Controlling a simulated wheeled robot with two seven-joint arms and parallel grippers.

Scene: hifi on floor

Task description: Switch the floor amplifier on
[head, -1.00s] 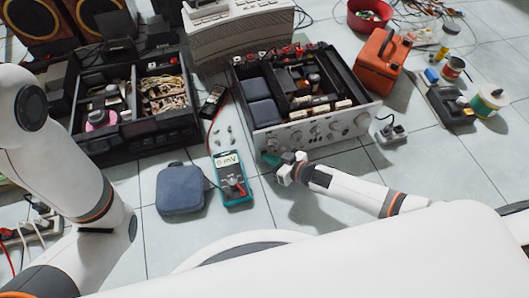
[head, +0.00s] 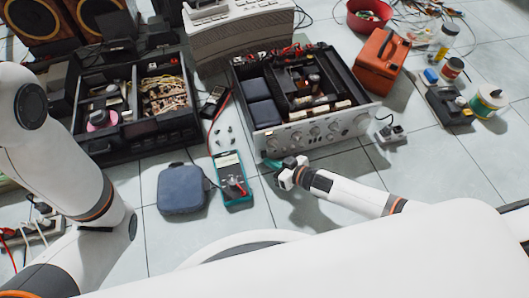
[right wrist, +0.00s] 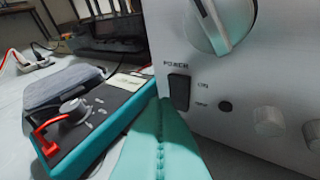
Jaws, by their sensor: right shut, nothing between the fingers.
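The amplifier (head: 318,135) has a silver front panel with knobs and an open top, and sits on the tiled floor. In the right wrist view its dark power switch (right wrist: 179,92) is at the panel's left end, under the word POWER and beside an ON label. My right gripper (head: 272,163) is shut and empty, low in front of the panel's left end. Its teal fingers (right wrist: 165,112) end just left of and below the switch in the right wrist view; I cannot tell whether they touch it. My left arm shows at left, but its gripper does not.
A teal multimeter (head: 232,180) and a blue-grey pouch (head: 181,189) lie left of my right gripper. A power socket block (head: 390,133) with a cable is right of the amplifier, near an orange case (head: 382,61). An open black unit (head: 135,140) stands left.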

